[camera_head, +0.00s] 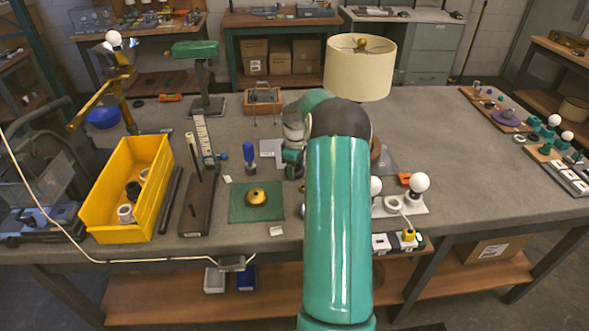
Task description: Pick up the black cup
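A small black cup-like part (133,190) sits inside the yellow bin (97,190) at the left of the workbench. It lies near white ring-shaped parts, and I cannot tell for sure that it is the cup. My teal arm rises through the middle of the view and bends over the bench. My gripper (292,168) hangs low over the bench centre, well to the right of the bin. Its fingers are small and partly hidden by my arm, so I cannot tell whether they are open or shut.
A green mat (257,203) with a brass part and a dark wooden block (198,203) lie between bin and gripper. A blue screwdriver (249,155) stands behind the mat. A cream lampshade (360,66) stands behind my arm. Bulbs (419,183) stand right.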

